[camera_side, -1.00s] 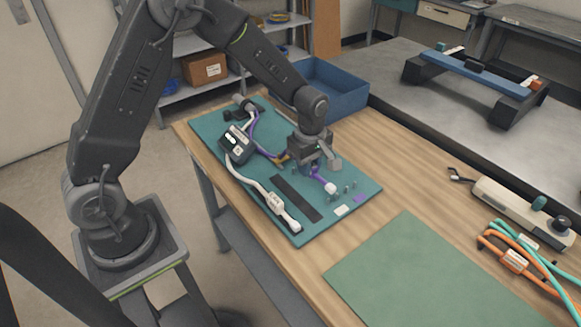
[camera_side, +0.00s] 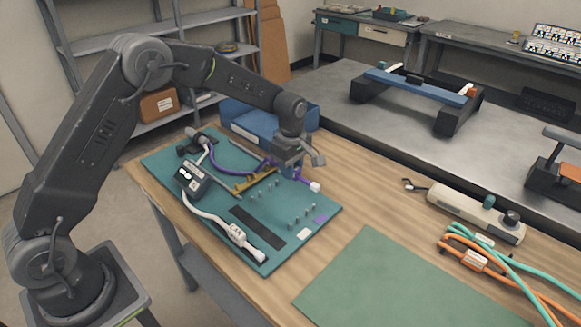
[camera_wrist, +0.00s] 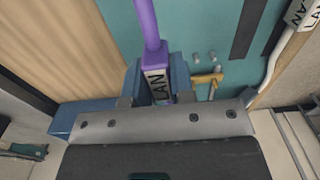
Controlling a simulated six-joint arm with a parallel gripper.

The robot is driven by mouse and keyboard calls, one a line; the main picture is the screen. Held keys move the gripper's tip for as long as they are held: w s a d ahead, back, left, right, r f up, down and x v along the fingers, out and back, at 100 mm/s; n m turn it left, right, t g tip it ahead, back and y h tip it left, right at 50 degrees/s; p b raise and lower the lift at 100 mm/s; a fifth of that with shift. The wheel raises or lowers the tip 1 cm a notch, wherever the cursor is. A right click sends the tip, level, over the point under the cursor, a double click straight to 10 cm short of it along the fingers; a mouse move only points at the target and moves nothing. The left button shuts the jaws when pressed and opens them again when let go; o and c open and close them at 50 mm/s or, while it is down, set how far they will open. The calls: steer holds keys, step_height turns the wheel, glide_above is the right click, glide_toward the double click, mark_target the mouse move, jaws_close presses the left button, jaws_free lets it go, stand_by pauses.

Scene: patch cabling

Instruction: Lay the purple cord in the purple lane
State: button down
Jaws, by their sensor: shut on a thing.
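My gripper (camera_side: 292,158) is shut on the purple cord (camera_side: 228,172), above the far right side of the teal board (camera_side: 188,222). The cord's white end plug (camera_side: 315,187) hangs out near the board's right edge. The purple marker (camera_side: 321,219) lies at the board's near right corner, beside short grey pegs (camera_side: 296,217). The cord is apart from these pegs.
A white cord (camera_side: 205,215) with a LAN label runs along the left side, beside a dark strip (camera_side: 257,227). A black box (camera_side: 192,180) and a yellow-brown bracket (camera_side: 255,182) stand on the board. A blue bin (camera_side: 255,122) is behind. The green mat (camera_side: 385,285) is clear.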

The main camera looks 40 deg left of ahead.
glide_above(291, 200)
steer(key=shift+f, duration=2.35)
step_height(291, 200, up, 5)
steer(key=shift+r, duration=0.15)
steer(key=shift+f, duration=2.6)
steer(key=shift+f, duration=0.6)
steer(key=shift+f, duration=0.7)
steer(key=shift+f, duration=0.35)
steer(key=shift+f, duration=0.3)
